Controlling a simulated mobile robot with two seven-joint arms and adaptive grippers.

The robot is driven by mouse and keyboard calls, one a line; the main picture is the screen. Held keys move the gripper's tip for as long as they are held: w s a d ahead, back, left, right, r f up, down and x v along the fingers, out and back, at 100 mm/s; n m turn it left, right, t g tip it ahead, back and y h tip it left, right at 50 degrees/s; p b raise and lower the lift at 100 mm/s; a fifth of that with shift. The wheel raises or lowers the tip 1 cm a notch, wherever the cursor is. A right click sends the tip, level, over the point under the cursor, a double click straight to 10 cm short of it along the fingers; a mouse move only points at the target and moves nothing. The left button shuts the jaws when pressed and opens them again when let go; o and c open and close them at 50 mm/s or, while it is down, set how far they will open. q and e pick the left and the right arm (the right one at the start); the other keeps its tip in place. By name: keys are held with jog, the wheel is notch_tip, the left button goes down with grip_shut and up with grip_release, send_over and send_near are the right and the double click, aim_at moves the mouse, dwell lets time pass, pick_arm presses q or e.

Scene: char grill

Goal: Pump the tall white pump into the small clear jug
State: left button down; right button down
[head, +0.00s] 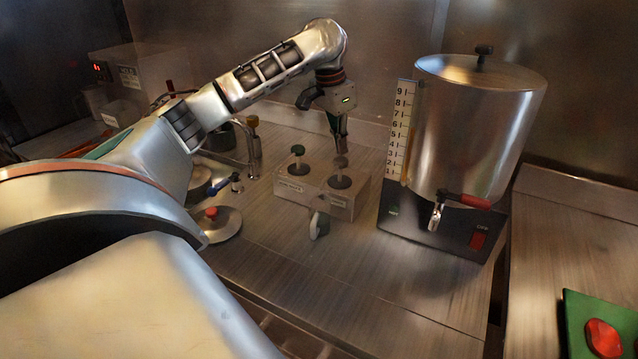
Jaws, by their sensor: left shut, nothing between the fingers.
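My left gripper (338,138) points straight down, shut and empty, just above the right one of two pump knobs on a metal box (340,206). That right knob (341,161) is brownish grey and sits on a dark round base. I cannot tell whether the fingertips touch the right knob. A small pale piece (316,226) stands at the front of the box; I cannot tell if it is the clear jug or a spout. No pump is plainly tall and white. My right gripper is out of view.
A large steel urn (475,125) with a red-handled tap and a numbered gauge stands right of the box. A red-knobbed lid (218,224) lies to the left. A green board (590,330) with a red piece is at the lower right. The counter in front is clear.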

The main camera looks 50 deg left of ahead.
aim_at(340, 159)
pick_arm(q)
jog(key=shift+f, duration=0.1)
jog(key=shift+s+f, duration=0.1)
jog(key=shift+f, duration=2.05)
jog(key=shift+r, duration=0.15)
jog(key=shift+w+v, duration=0.2)
jog(key=shift+v, duration=0.8)
jog(key=shift+w+v, duration=0.2)
jog(key=shift+v, duration=0.8)
jog(key=shift+w+r, duration=0.1)
jog(key=shift+r, duration=0.1)
jog(key=v, duration=0.3)
jog(key=w+v, duration=0.1)
jog(key=v, duration=0.1)
jog(key=shift+d+r, duration=0.25)
jog(key=shift+r, duration=0.2)
